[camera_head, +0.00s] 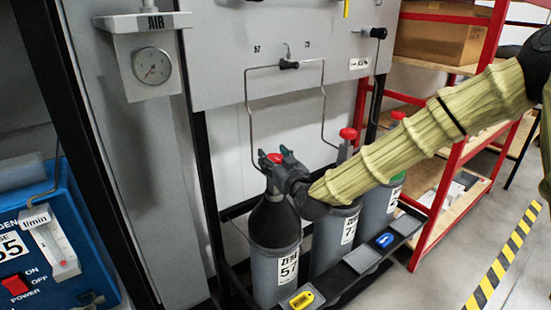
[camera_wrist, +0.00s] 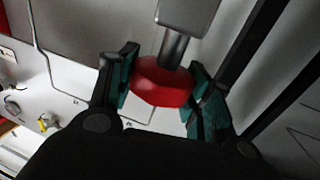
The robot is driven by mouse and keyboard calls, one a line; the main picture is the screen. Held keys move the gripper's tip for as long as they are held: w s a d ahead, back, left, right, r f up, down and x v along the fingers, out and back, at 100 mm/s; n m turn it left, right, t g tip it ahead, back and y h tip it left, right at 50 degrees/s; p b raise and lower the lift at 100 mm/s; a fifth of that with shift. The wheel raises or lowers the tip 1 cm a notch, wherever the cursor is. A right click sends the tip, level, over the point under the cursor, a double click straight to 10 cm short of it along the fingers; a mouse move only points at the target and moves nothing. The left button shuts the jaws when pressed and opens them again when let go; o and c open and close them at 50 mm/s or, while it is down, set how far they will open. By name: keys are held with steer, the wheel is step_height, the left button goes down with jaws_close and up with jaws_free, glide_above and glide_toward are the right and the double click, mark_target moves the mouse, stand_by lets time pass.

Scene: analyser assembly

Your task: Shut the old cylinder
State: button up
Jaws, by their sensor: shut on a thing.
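The left cylinder (camera_head: 272,258), grey with a black shoulder and a label reading 57, stands upright in the rack. Its red valve knob (camera_head: 276,158) is at the top, partly hidden by my gripper. My gripper (camera_head: 277,161) is at this knob, its fingers shut on it from both sides. In the wrist view, the red knob (camera_wrist: 163,82) sits between the dark green fingertips, with a metal stem beyond it. The middle cylinder (camera_head: 333,245) has its own red knob (camera_head: 348,134). The right cylinder (camera_head: 378,210) is partly hidden behind my arm. No cylinder is marked old in words.
Thin pipes (camera_head: 249,110) run from the wall panel (camera_head: 225,50) toward the cylinders. A yellow tag (camera_head: 302,299) and a blue tag (camera_head: 384,240) lie on the rack's front ledge. A red shelf (camera_head: 432,228) stands right. A blue machine (camera_head: 75,235) is at left.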

steer(key=o, duration=1)
steer(key=shift+d+r, duration=0.1)
steer(key=shift+o, duration=0.2)
steer(key=v, duration=1.2)
